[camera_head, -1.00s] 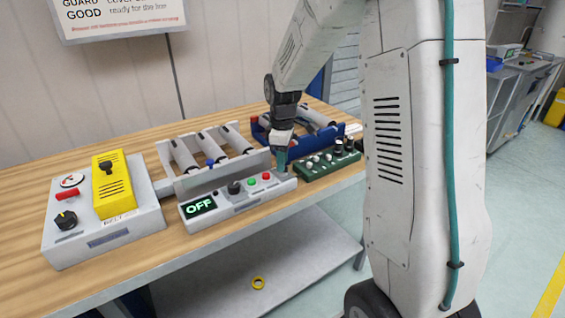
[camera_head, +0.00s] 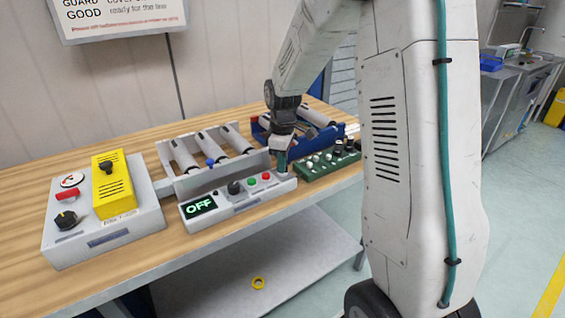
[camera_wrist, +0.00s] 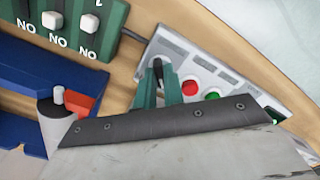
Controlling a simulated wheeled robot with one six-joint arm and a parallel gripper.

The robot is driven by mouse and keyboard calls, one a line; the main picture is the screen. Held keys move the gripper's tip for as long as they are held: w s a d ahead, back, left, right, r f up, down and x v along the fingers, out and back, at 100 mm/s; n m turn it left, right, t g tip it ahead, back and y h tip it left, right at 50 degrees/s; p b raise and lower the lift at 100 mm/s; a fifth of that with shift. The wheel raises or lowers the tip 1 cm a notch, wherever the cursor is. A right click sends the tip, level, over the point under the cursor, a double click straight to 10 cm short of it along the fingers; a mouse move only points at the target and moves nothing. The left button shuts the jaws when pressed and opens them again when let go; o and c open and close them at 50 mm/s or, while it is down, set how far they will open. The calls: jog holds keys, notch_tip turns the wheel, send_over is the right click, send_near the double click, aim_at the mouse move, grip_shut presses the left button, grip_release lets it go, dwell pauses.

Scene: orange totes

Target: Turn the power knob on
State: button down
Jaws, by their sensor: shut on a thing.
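The grey control box (camera_head: 240,205) sits near the front edge of the table, and its display (camera_head: 199,206) reads OFF. My gripper (camera_head: 282,164) points down at the right end of this box and hides the knob there in the head view. In the wrist view, the dark power knob (camera_wrist: 157,68) shows between the two green fingers of my gripper (camera_wrist: 158,82), which are shut on it. A red button (camera_wrist: 191,88) and a green button (camera_wrist: 212,95) lie beside it on the box. Another black knob (camera_head: 234,187) stands between the display and the buttons.
A green switch panel (camera_head: 328,164) stands close to the right of the box. A grey box with a yellow cover (camera_head: 113,190) stands to the left. A roller rack (camera_head: 205,155) is behind, and a blue tray (camera_head: 335,133) lies behind right. A yellow ring (camera_head: 258,282) lies on the lower shelf.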

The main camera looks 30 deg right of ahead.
jog(key=m, duration=0.4)
jog(key=shift+m, duration=0.3)
jog(key=m, duration=0.4)
jog(key=shift+m, duration=0.3)
jog(key=m, duration=0.4)
jog(key=shift+m, duration=2)
jog(key=c, duration=1.5)
grip_release()
